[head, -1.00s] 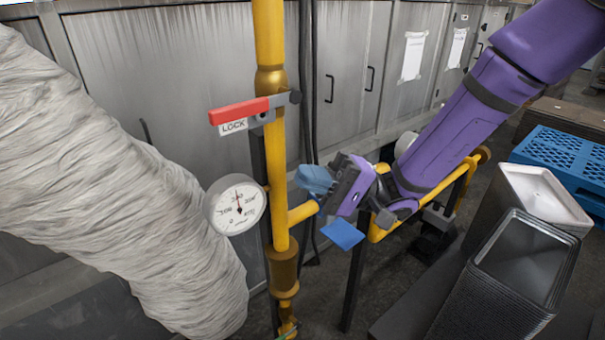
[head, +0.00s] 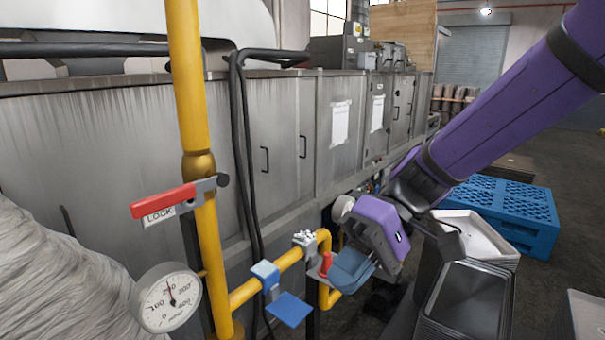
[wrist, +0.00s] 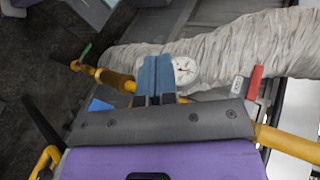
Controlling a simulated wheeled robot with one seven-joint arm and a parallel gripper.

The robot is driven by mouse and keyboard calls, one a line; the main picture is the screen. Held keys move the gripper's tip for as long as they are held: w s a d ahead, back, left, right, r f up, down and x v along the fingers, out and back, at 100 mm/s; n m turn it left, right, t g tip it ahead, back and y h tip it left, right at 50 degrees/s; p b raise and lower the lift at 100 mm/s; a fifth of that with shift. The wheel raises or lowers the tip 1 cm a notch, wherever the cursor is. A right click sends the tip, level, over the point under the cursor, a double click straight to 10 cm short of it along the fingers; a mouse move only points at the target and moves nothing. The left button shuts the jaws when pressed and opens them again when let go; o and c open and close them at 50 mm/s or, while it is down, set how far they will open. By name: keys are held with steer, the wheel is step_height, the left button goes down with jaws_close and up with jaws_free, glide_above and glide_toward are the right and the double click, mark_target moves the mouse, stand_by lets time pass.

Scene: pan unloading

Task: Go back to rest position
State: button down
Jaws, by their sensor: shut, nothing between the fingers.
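My gripper (head: 350,272) is purple with blue fingers and shows right of the yellow pipework in the head view. Its fingers are shut and empty, and they show pressed together in the wrist view (wrist: 155,78). In the head view the fingers overlap the pipe bend beside a small red part (head: 326,264); I cannot tell whether they touch. My purple arm reaches in from the upper right.
A yellow pipe (head: 188,95) carries a red LOCK lever (head: 163,202) and a round gauge (head: 169,300). A blue plate (head: 288,309) sits by the side pipe. Dark stacked pans (head: 465,300), a pale tray (head: 478,238) and a blue pallet (head: 505,205) are at right.

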steer(key=s+d+r+m+t+h, duration=0.1)
steer(key=d+r+m+t+h, duration=0.1)
steer(key=d, duration=0.6)
steer(key=s+d+r+m+t+h, duration=0.1)
steer(key=d+r+m+t+h, duration=0.1)
steer(key=d+t+h, duration=0.2)
steer(key=s+d+r+m+t+h, duration=0.2)
steer(key=d+t, duration=0.4)
steer(key=d, duration=0.6)
steer(key=shift+d+r+m+t+h, duration=0.3)
steer(key=shift+d+h, duration=0.1)
steer(key=shift+h, duration=0.2)
